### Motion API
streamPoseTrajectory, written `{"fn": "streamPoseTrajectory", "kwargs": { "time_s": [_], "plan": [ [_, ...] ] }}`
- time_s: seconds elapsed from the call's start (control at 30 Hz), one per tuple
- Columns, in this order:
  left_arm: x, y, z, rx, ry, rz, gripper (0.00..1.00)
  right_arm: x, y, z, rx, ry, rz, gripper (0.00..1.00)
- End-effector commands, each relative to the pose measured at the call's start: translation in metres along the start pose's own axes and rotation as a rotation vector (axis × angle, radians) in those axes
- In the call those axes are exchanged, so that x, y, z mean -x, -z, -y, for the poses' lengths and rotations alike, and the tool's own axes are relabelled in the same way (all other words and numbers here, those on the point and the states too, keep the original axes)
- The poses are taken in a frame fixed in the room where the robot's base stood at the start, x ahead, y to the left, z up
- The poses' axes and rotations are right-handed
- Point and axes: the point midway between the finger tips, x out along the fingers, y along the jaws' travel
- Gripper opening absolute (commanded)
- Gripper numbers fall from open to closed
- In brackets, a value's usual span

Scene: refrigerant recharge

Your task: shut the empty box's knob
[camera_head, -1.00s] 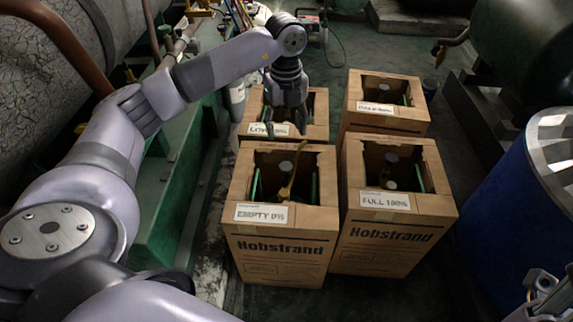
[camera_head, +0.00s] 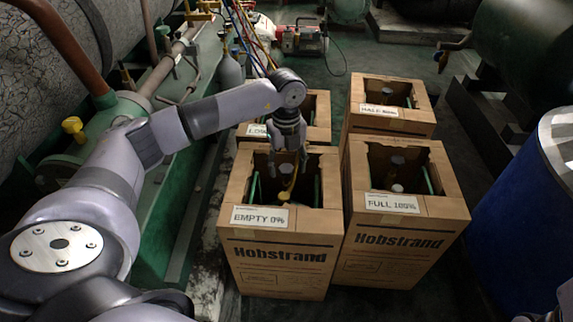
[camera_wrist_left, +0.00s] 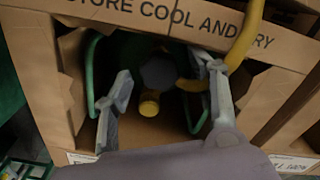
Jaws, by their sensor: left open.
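The empty box (camera_head: 282,252), a brown carton labelled "EMPTY 0%", stands at front left of the group, its top open. My left gripper (camera_head: 289,163) is open and points down over this opening. In the left wrist view its fingers (camera_wrist_left: 165,82) stand apart, one on each side of a dark grey knob (camera_wrist_left: 158,74). I cannot tell whether they touch it. A yellow fitting (camera_wrist_left: 149,104) sits beside the knob. A yellow hose (camera_wrist_left: 245,38) passes by the right finger. In the head view the gripper largely hides the knob. A bit of my right gripper (camera_head: 566,296) shows at the right edge.
The full box (camera_head: 395,262) stands close on the right. Two more cartons, the half box (camera_head: 392,122) and the low box (camera_head: 318,131), stand behind. Green handles rise inside the cartons. A blue drum (camera_head: 530,220) stands at right; green machinery (camera_head: 175,215) at left.

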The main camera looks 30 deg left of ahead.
Motion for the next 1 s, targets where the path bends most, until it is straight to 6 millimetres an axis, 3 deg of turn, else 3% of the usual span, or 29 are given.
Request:
{"fn": "streamPoseTrajectory", "kwargs": {
  "time_s": [0.77,1.0],
  "plan": [
    [0.0002,0.0002,-0.0001,0.0,-0.001,0.0,0.05,-0.0001,0.0003,0.0001,0.0,0.0,-0.001,0.4],
    [0.0011,0.0002,-0.0001,-0.02,-0.001,-0.001,0.05,-0.0027,0.0008,-0.0002,-0.001,0.0,-0.002,0.4]
  ]
}}
